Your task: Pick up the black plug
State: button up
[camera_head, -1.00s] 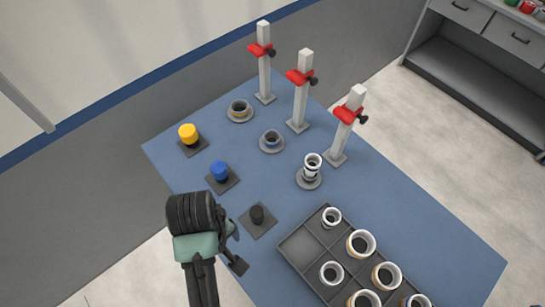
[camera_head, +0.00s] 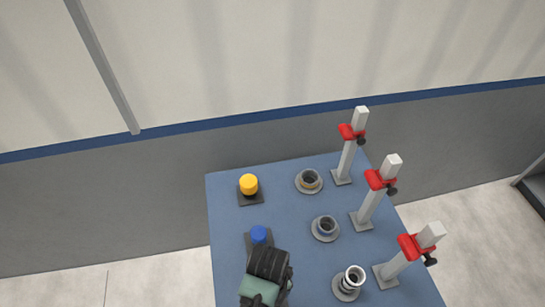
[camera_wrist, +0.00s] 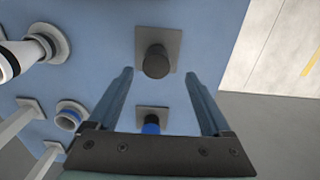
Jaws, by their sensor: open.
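The black plug (camera_wrist: 157,60) stands on its dark square base in the wrist view, centred just past my fingertips. My gripper (camera_wrist: 159,78) is open, with one finger to each side of the line to the plug and nothing between them. In the head view my wrist (camera_head: 266,275) is at the bottom centre; the black plug does not show there, and my fingers are not clear.
The blue plug (camera_head: 259,235) and yellow plug (camera_head: 248,184) stand on dark bases. Round holders (camera_head: 325,228) and posts with red clamps (camera_head: 373,192) stand to the right. A white pipe (camera_head: 350,280) stands in the nearest holder. A wall lies behind the table.

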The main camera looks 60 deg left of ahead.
jog(key=shift+w+d+f+p, duration=0.1)
jog(key=shift+f+p, duration=0.1)
jog(key=shift+f, duration=1.15)
jog(key=shift+w+d+f+p, duration=0.1)
jog(key=shift+f+p, duration=0.1)
jog(key=shift+f, duration=1.15)
grip_shut()
jog(key=shift+r, duration=0.1)
notch_tip(320, 180, up, 10)
jog(key=shift+f, duration=0.1)
